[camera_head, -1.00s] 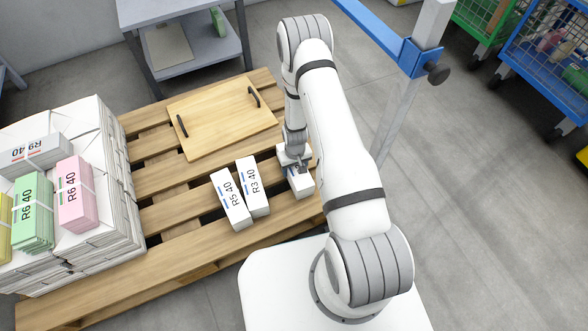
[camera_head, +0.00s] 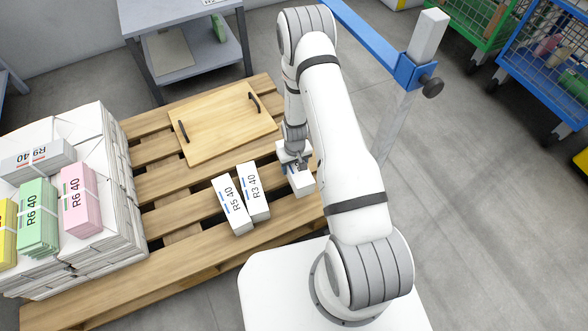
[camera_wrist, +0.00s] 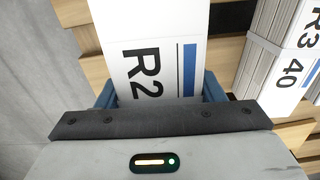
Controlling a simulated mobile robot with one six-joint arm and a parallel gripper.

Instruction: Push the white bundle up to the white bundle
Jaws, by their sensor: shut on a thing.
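My gripper (camera_head: 297,164) is shut on a white bundle marked R2 (camera_wrist: 140,50), with one finger on each side of it. This bundle also shows in the head view (camera_head: 302,184), partly covered by my gripper. It is at the right end of the pallet. I cannot tell whether it touches the slats. A white bundle marked R3 40 (camera_head: 254,192) lies to its left, with a gap between them. It also shows at the right of the wrist view (camera_wrist: 290,50). Another white bundle marked R5 40 (camera_head: 232,204) lies close beside R3 40 on its left.
A wooden board with two handles (camera_head: 226,124) lies on the pallet (camera_head: 110,290) behind the bundles. A tall newspaper stack (camera_head: 120,215) with pink, green, yellow and grey bundles stands left. A blue and white post frame (camera_head: 420,75) stands right.

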